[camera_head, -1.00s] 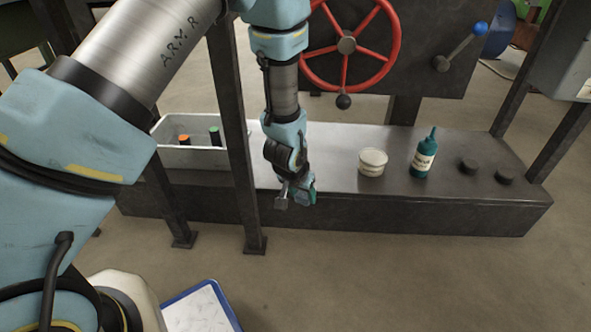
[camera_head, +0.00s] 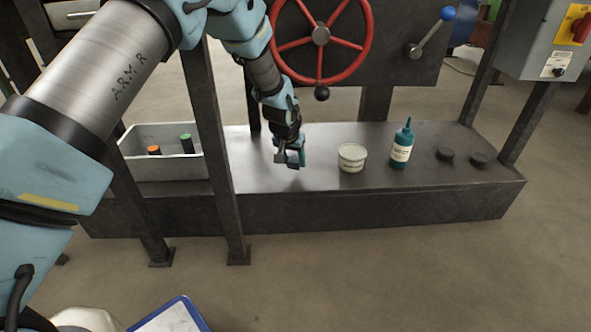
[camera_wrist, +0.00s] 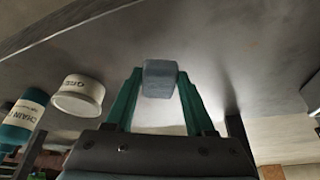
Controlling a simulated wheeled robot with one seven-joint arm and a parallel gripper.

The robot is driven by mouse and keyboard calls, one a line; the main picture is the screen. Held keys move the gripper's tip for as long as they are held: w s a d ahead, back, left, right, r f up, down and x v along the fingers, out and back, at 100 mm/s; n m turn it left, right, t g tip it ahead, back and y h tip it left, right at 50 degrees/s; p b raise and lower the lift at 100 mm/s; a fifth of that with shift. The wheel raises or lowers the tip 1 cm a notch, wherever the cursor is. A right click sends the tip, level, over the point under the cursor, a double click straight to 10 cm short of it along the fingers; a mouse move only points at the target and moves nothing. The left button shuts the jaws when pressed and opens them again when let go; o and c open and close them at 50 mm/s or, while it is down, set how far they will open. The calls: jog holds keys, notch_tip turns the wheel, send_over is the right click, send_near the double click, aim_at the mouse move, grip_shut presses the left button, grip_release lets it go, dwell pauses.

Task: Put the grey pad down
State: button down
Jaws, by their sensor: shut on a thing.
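The grey pad (camera_wrist: 160,78) is a small block held between the two teal fingers of my gripper (camera_wrist: 158,95) in the wrist view. In the head view my gripper (camera_head: 291,160) is shut on the pad (camera_head: 279,157), over the bare part of the dark metal bench (camera_head: 255,178), left of a white tub. Whether the pad touches the bench top cannot be told.
On the bench stand the white tub (camera_head: 352,158), a teal bottle (camera_head: 402,146) and two dark round pucks (camera_head: 445,154). A grey bin (camera_head: 165,168) with an orange-topped and a green-topped item is at left. A red handwheel (camera_head: 321,78) and dark posts (camera_head: 213,150) are close by.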

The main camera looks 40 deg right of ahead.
aim_at(295, 160)
jog(key=shift+w+d, duration=0.45)
jog(key=shift+d, duration=0.4)
notch_tip(295, 160, down, 4)
jog(key=b, duration=0.2)
jog(key=shift+r+b, duration=0.2)
jog(key=shift+b, duration=0.1)
jog(key=shift+r, duration=0.1)
jog(key=shift+c, duration=1.3)
grip_release()
